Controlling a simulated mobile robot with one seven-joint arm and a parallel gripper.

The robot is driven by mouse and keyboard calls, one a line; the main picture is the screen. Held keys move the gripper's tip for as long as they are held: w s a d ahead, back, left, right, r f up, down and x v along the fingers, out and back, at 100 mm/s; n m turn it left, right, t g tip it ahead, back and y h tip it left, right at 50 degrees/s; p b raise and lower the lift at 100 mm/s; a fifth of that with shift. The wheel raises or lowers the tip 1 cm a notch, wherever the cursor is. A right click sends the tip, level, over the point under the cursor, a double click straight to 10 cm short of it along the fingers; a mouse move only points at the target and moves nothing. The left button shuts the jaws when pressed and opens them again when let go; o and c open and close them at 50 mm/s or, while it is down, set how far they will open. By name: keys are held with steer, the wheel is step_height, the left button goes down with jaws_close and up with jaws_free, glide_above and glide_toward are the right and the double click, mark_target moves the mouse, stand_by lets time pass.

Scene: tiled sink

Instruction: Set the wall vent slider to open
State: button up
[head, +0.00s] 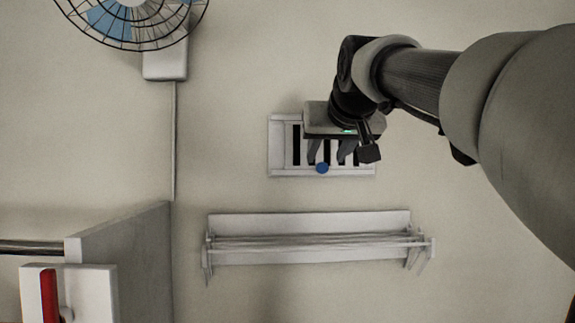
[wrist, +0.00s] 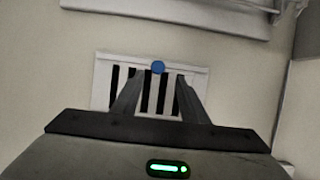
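The wall vent (head: 282,150) is a white rectangular frame on the wall with dark vertical slots; it also shows in the wrist view (wrist: 101,84). A round blue knob (head: 322,168) sits at its lower edge in the head view. In the wrist view, which is turned over, the knob (wrist: 158,67) is at the vent's upper edge, near its middle. My gripper (head: 328,158) is in front of the vent, its fingers spread. In the wrist view its fingertips (wrist: 158,78) lie either side of the knob; contact cannot be told. The gripper hides part of the vent.
A white wall rack (head: 310,222) with thin rods is mounted just below the vent. A wall fan (head: 135,20) is at the upper left. A grey panel (head: 125,255) and a white box with a red handle (head: 50,295) are at the lower left.

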steer(key=v, duration=1.1)
steer(key=shift+s, duration=0.2)
steer(key=s+f+g, duration=0.2)
steer(key=s+f, duration=0.4)
steer(key=f, duration=0.8)
steer(key=s+f+g+p, duration=0.1)
steer(key=s+f+g, duration=0.2)
steer(key=f, duration=1.1)
steer(key=s+f+g, duration=0.3)
steer(key=s+f, duration=0.6)
steer(key=f, duration=0.5)
steer(key=shift+f+p, duration=0.3)
steer(key=shift+f, duration=0.05)
steer(key=shift+s, duration=0.1)
